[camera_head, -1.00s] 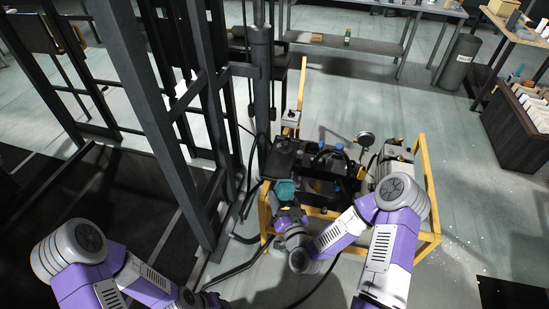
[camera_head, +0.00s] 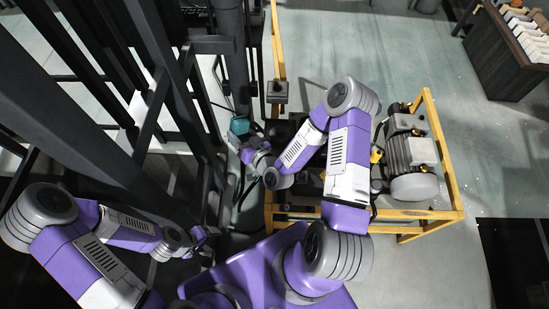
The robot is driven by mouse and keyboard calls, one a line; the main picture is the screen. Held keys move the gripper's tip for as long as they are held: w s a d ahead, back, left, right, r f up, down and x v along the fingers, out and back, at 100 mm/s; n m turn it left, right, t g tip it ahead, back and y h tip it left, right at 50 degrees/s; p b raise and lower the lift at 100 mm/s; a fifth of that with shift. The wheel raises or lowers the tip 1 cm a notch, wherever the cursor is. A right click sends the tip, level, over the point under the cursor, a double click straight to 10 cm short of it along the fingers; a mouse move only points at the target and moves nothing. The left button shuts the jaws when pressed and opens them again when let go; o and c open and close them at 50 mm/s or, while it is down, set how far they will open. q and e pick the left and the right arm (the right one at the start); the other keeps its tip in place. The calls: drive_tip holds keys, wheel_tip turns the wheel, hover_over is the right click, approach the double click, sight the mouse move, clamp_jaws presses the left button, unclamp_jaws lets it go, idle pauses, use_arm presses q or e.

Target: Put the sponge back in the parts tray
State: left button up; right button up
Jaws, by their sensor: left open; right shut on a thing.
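A teal block (camera_head: 239,125), which looks like the sponge, is at the end of my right arm, over the left side of the yellow-framed unit. My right gripper (camera_head: 243,138) is shut on it; the fingers are small and partly hidden by the wrist. My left gripper (camera_head: 204,253) is open, low beside the dark steel uprights and away from the sponge. I cannot clearly pick out the parts tray; my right arm covers much of the middle of the unit.
The yellow frame (camera_head: 447,170) carries a grey motor (camera_head: 408,160) on its right side. A grey switch box (camera_head: 277,91) stands at its back left. Tall dark uprights (camera_head: 165,85) crowd the left. A dark cabinet (camera_head: 505,60) stands at the back right, with clear floor before it.

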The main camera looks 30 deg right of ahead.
drive_tip(key=s+d+f+g, duration=0.1)
drive_tip(key=d+f+g, duration=0.1)
drive_tip(key=f+g, duration=0.1)
drive_tip(key=s+d+f+g+h, duration=0.1)
drive_tip(key=f+g, duration=0.3)
drive_tip(key=s+d+f+g+p, duration=0.1)
drive_tip(key=s+d+f+g, duration=0.1)
drive_tip(key=f+g, duration=0.2)
drive_tip(key=shift+d+f+g+h, duration=0.1)
drive_tip(key=shift+d+g+h, duration=0.2)
drive_tip(key=s+d+r+m+g, duration=0.3)
drive_tip(key=d+r+g, duration=0.1)
drive_tip(key=d, duration=0.1)
drive_tip(key=shift+h, duration=0.3)
wheel_tip(320, 180, down, 10)
drive_tip(key=b, duration=0.2)
drive_tip(key=shift+a+r+b, duration=0.15)
drive_tip(key=shift+r+b, duration=0.1)
drive_tip(key=shift+b, duration=0.15)
drive_tip(key=shift+f, duration=0.2)
drive_tip(key=shift+c, duration=0.4)
drive_tip(key=shift+r, duration=0.1)
drive_tip(key=o, duration=1)
